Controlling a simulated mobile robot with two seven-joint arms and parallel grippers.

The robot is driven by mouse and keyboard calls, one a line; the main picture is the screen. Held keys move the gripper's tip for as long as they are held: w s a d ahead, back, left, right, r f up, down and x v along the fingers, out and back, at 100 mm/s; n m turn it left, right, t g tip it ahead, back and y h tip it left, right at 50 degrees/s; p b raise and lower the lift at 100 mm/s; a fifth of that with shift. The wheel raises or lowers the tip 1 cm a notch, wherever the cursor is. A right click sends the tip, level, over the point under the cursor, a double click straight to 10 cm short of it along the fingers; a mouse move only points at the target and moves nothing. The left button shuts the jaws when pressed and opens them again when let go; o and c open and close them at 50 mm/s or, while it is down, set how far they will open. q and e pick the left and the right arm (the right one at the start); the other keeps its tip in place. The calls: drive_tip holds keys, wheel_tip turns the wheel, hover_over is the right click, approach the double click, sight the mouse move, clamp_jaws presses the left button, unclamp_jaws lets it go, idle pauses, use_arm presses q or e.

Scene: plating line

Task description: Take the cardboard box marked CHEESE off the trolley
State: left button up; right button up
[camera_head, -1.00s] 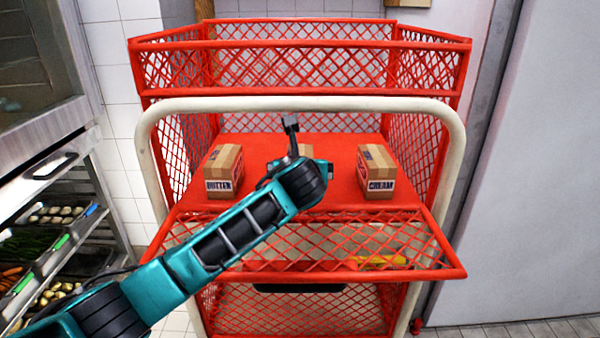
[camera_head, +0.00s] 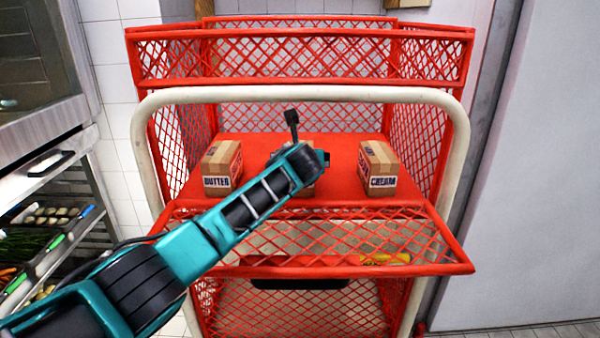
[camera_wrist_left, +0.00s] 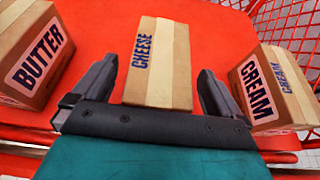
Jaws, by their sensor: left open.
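The cardboard box marked CHEESE (camera_wrist_left: 160,62) stands on the trolley's red shelf between two other boxes. In the head view my left arm covers most of it, and only a sliver (camera_head: 309,189) shows. My left gripper (camera_wrist_left: 160,84) is open, with one finger on each side of the box's near end and visible gaps to it. In the head view the left gripper (camera_head: 318,157) is over the middle of the shelf, its fingers mostly hidden. The red trolley (camera_head: 345,176) has mesh walls and a lowered front flap. My right gripper is not in view.
A pale tube frame (camera_head: 300,94) arches over the shelf opening. A rack with food trays (camera_head: 50,215) stands at the left.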

use_arm(q)
drive_tip(key=shift+w+f, duration=0.25)
drive_tip(key=shift+w, duration=0.3)
drive_tip(key=c, duration=1.4)
drive_tip(key=shift+r, duration=0.1)
drive_tip(key=shift+c, duration=0.4)
